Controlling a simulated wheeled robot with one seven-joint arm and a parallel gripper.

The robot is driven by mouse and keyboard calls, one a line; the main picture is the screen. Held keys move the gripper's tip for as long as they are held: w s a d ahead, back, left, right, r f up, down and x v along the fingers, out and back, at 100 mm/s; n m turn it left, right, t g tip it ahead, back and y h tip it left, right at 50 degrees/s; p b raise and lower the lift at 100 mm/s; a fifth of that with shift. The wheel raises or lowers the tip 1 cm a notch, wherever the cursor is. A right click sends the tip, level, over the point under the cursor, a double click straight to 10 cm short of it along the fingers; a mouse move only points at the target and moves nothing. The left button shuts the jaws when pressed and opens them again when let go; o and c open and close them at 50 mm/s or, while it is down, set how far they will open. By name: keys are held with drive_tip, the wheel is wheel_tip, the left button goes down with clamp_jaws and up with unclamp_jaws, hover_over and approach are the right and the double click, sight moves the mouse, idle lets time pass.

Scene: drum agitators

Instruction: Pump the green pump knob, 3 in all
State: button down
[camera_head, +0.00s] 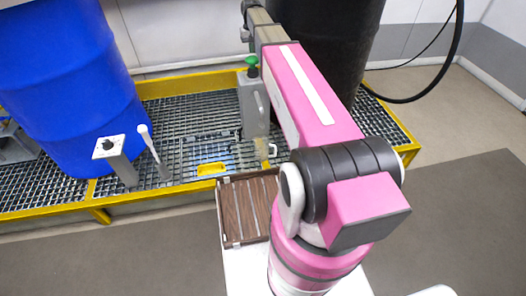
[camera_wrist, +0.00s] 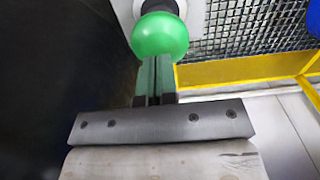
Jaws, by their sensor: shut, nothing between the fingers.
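The green pump knob (camera_head: 251,61) tops a grey pump housing (camera_head: 253,105) on the grated platform. It fills the upper middle of the wrist view (camera_wrist: 160,36) as a round green ball. My gripper (camera_wrist: 156,62) is shut and empty, its two fingers side by side and pointing at the knob. The fingertips meet the knob's lower edge in that picture; I cannot tell whether they touch it. In the head view my pink arm reaches over to the right of the housing, and my fingers are not clear there.
A blue drum (camera_head: 70,80) stands at the left and a black drum (camera_head: 322,50) behind my arm. A dial box (camera_head: 108,147) and a white-handled lever (camera_head: 152,145) stand left of the housing. A yellow rim (camera_head: 60,212) edges the grating. A brown slatted tray (camera_head: 247,205) lies in front.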

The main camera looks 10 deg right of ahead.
sight(252, 57)
drive_tip(key=shift+f, duration=0.15)
drive_tip(key=shift+f, duration=2.5)
drive_tip(key=shift+r, duration=2.65)
drive_tip(key=shift+f, duration=0.2)
drive_tip(key=shift+f, duration=2.45)
drive_tip(key=shift+r, duration=2.65)
drive_tip(key=shift+f, duration=0.1)
